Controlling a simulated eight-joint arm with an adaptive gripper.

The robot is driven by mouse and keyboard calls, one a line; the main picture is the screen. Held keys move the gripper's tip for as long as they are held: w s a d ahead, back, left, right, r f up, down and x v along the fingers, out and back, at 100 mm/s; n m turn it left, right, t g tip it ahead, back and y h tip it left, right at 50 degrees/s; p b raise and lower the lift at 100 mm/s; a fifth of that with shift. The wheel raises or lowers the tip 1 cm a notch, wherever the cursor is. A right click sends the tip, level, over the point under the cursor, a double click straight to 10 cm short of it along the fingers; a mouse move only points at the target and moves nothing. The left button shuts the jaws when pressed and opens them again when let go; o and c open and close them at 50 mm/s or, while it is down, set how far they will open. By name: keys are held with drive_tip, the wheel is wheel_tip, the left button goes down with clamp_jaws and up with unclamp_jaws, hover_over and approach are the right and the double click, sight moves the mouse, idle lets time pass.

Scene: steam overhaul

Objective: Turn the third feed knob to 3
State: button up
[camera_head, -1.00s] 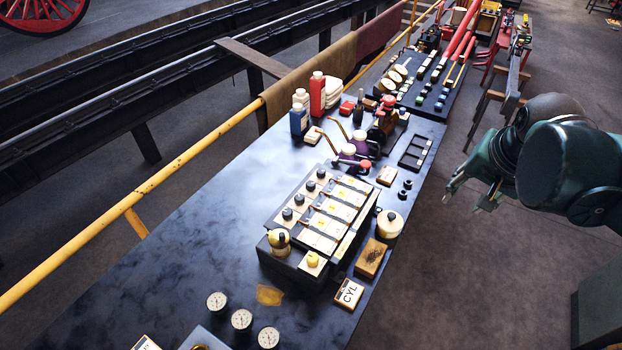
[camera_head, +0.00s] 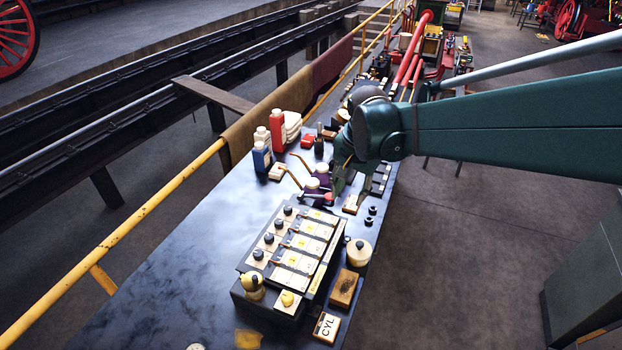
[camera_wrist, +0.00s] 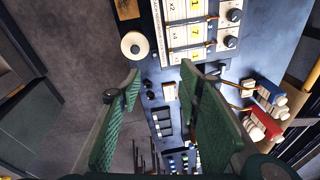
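A dark box (camera_head: 246,305) with a row of cream numbered panels (camera_head: 303,243) stands on the bench. Several black knobs (camera_head: 268,238) line its left side, one beside each panel. I cannot tell which knob counts as third. My gripper (camera_head: 338,190) hangs over the bench beyond the box's far end, apart from the knobs. In the wrist view its green fingers (camera_wrist: 160,80) are wide apart with nothing between them.
Red and blue bottles (camera_head: 277,132) stand at the left. A cream round pot (camera_head: 359,252), a wooden block (camera_head: 344,288) and a CYL block (camera_head: 326,327) lie right.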

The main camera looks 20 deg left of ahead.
drive_tip(key=a+f+p, duration=0.2)
drive_tip(key=a+f, duration=0.2)
drive_tip(key=a, duration=0.6)
drive_tip(key=g+h+p, duration=0.1)
drive_tip(key=g+p, duration=0.1)
approach(279, 221)
drive_tip(key=shift+d+f+m, duration=0.2)
drive_tip(key=shift+d+m, duration=0.1)
drive_tip(key=shift+m, duration=0.1)
drive_tip(key=shift+s+a+f, duration=0.15)
drive_tip(key=shift+a+f, duration=0.15)
drive_tip(key=shift+a, duration=0.1)
drive_tip(key=shift+f, duration=0.15)
drive_tip(key=shift+f+p, duration=0.3)
drive_tip(key=shift+f, duration=3.5)
drive_tip(key=shift+c, duration=0.6)
drive_tip(key=c, duration=0.8)
